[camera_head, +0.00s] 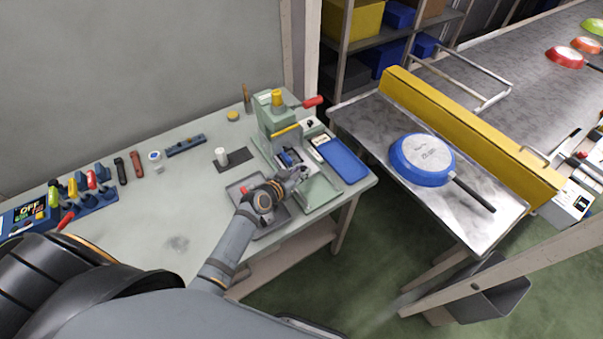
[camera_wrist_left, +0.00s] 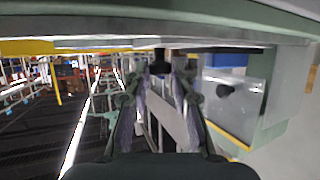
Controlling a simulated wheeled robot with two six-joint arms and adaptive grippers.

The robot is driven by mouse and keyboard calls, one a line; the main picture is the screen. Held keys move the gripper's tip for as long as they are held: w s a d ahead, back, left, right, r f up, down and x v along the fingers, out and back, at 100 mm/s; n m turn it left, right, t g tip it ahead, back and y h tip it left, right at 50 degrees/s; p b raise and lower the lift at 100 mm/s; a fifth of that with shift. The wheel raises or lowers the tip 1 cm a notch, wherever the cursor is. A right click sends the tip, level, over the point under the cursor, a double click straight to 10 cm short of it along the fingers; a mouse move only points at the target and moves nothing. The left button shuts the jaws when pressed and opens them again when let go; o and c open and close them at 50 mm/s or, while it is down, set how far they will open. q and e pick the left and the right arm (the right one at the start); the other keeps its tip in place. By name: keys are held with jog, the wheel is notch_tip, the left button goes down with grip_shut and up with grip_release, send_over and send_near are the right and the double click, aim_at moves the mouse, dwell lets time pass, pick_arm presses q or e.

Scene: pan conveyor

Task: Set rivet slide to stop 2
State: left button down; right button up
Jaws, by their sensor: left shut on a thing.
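The green rivet press (camera_head: 272,118) stands on the workbench, with a yellow cap on top and a red-handled lever. The rivet slide (camera_head: 287,156) appears to be the small blue and dark part low at its front; its stop marks are too small to read. My left gripper (camera_head: 297,174) is at the front of the press, just beside this part. In the left wrist view, my left gripper's fingers (camera_wrist_left: 160,90) are shut around a small dark knob (camera_wrist_left: 160,66) under the press edge. The slide's exact stop is hidden. My right gripper is not in view.
A blue pan (camera_head: 408,158) lies upside down on the metal table at right. A yellow barrier (camera_head: 470,135) borders the conveyor. The bench's left-middle area is clear.

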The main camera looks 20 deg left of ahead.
pick_arm(q)
jog(key=w+a+b, duration=0.1)
jog(key=w+a, duration=0.1)
jog(key=a, duration=0.1)
jog(key=shift+w, duration=0.1)
jog(key=shift+d, duration=0.1)
jog(key=c, duration=1.2)
grip_release()
jog(key=shift+o, duration=0.2)
jog(key=v, duration=1.2)
